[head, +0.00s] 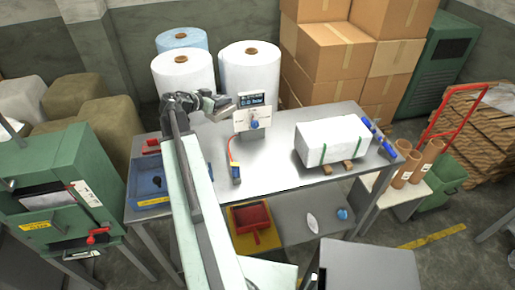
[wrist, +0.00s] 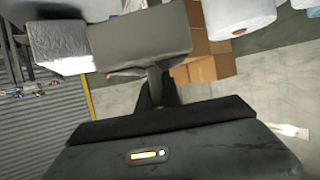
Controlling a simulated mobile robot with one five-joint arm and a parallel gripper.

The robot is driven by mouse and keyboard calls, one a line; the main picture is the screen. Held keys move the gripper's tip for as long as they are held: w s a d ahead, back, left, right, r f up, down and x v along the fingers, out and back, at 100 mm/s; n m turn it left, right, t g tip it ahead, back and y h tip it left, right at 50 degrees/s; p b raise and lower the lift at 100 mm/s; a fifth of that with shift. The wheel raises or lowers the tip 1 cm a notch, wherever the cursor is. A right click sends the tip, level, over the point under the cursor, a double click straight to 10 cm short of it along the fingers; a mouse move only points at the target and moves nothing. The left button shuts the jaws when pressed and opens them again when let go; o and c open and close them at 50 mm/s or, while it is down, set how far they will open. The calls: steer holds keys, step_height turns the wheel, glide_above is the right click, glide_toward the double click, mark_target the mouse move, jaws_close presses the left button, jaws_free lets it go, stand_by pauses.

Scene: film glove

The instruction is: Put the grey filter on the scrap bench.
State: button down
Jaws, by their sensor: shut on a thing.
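My gripper (head: 205,102) is raised above the back left of the steel bench (head: 205,140), left of the small display panel. In the wrist view its dark fingers (wrist: 156,88) are shut on a plain grey block (wrist: 140,38), which looks like the grey filter. In the head view a small grey piece (head: 222,106) shows at the gripper, partly hidden by it. I cannot tell from any label which bench is the scrap bench.
A white block with green straps (head: 331,140) lies on the bench's right side. The display panel (head: 252,112) stands mid-bench, with a blue bin (head: 152,186) at left. White rolls (head: 249,72) and cartons (head: 335,50) stand behind. A grey surface (head: 370,270) is at front right.

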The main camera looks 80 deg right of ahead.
steer(key=s+f+m+g+y+b, duration=0.1)
steer(key=s+f+m+g+b, duration=0.1)
steer(key=s+f+b, duration=0.5)
steer(key=shift+s+a, duration=0.15)
steer(key=shift+a, duration=0.15)
